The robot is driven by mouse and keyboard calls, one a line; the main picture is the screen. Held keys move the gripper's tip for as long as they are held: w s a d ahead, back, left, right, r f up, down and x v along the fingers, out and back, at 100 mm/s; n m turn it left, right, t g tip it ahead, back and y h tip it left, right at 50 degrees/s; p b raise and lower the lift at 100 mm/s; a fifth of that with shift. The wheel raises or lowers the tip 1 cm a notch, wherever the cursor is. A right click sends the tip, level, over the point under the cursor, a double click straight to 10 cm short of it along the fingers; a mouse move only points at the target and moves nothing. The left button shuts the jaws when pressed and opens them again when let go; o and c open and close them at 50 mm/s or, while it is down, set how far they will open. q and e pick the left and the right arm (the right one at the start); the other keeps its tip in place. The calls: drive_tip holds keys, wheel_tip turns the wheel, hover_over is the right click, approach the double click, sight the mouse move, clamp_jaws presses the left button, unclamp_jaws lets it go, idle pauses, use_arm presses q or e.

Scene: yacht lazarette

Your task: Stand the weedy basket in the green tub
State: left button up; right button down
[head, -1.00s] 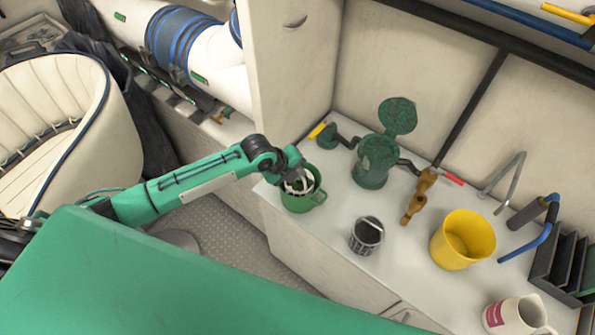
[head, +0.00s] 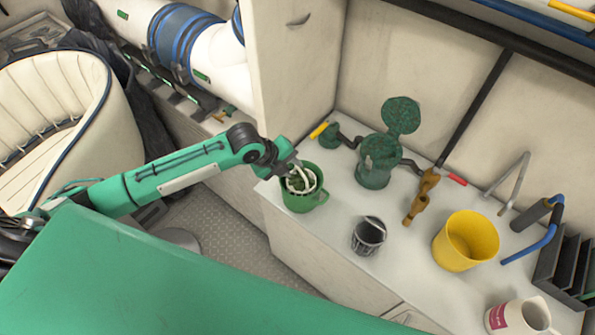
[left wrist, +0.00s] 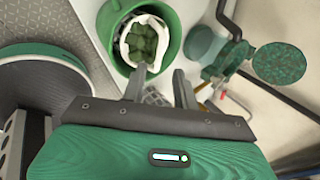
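The green tub (head: 305,202) stands on the white counter near its left end, and it also shows in the left wrist view (left wrist: 177,38). The weedy basket (head: 310,185) is inside the tub. In the left wrist view its white rim (left wrist: 126,45) surrounds green weed, and it looks about upright; its base is hidden. My left gripper (head: 291,166) is just above the tub's left side. In the left wrist view the gripper's (left wrist: 160,88) two fingers are apart, with nothing clearly held between them, close to the basket's near edge. My right gripper is not in view.
A dark strainer basket (head: 368,237), a yellow bucket (head: 463,242) and a white mug (head: 517,318) stand to the right on the counter. Behind the tub are a green lidded strainer housing (head: 377,165) and a brass valve (head: 420,200). A wall panel (head: 290,80) rises behind left.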

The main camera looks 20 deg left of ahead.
use_arm(q)
drive_tip(key=v, duration=0.6)
drive_tip(key=shift+s+r+b, duration=0.15)
drive_tip(key=shift+r+b, duration=0.15)
drive_tip(key=shift+b, duration=0.05)
drive_tip(key=shift+a, duration=0.1)
